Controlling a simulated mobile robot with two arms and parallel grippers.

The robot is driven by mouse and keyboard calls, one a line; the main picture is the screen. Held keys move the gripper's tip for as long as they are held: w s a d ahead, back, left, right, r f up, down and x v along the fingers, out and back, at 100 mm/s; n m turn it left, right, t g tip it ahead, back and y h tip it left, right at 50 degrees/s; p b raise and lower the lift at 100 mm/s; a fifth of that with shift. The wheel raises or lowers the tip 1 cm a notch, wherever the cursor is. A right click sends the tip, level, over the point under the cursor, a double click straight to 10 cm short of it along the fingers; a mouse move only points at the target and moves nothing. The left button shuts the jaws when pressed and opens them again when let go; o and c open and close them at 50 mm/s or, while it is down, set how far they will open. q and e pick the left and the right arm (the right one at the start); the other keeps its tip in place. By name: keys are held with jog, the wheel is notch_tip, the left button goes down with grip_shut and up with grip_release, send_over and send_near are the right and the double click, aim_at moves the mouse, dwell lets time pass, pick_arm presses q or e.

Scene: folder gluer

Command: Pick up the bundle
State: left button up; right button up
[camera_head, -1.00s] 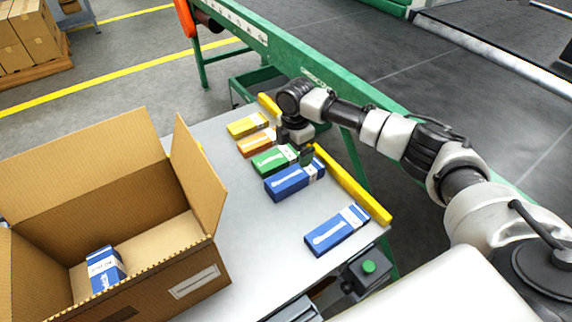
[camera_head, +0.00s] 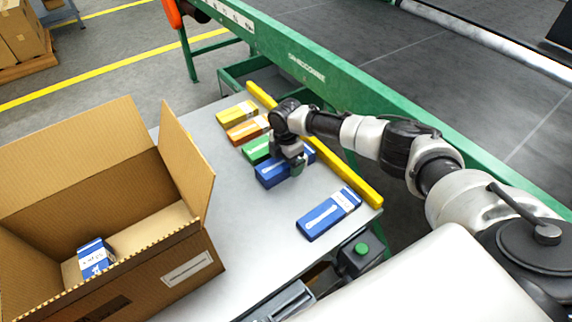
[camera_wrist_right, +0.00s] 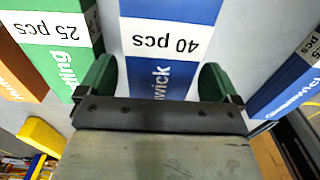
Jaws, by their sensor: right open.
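Several flat carton bundles lie in a row on the grey table. A blue bundle (camera_head: 268,175) with a white band lies under my right gripper (camera_head: 290,165), which hides part of it. In the right wrist view the blue bundle (camera_wrist_right: 166,55) shows "40 pcs" and lies between the two open green fingers of the gripper (camera_wrist_right: 157,82). No grip on it shows. A green bundle (camera_head: 256,149) lies just behind it and shows at the left in the wrist view (camera_wrist_right: 65,50). Another blue bundle (camera_head: 328,214) lies apart, nearer me. My left gripper is not in view.
An open cardboard box (camera_head: 150,262) stands at the left with a blue carton (camera_head: 95,258) inside. Orange (camera_head: 245,130) and yellow (camera_head: 236,112) bundles lie at the back. A yellow rail (camera_head: 345,180) edges the table's right side. A green-button box (camera_head: 361,256) sits at the near edge.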

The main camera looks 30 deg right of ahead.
jog(key=shift+c, duration=0.4)
jog(key=c, duration=1)
jog(key=shift+r, duration=0.1)
jog(key=shift+c, duration=0.4)
jog(key=shift+r, duration=0.1)
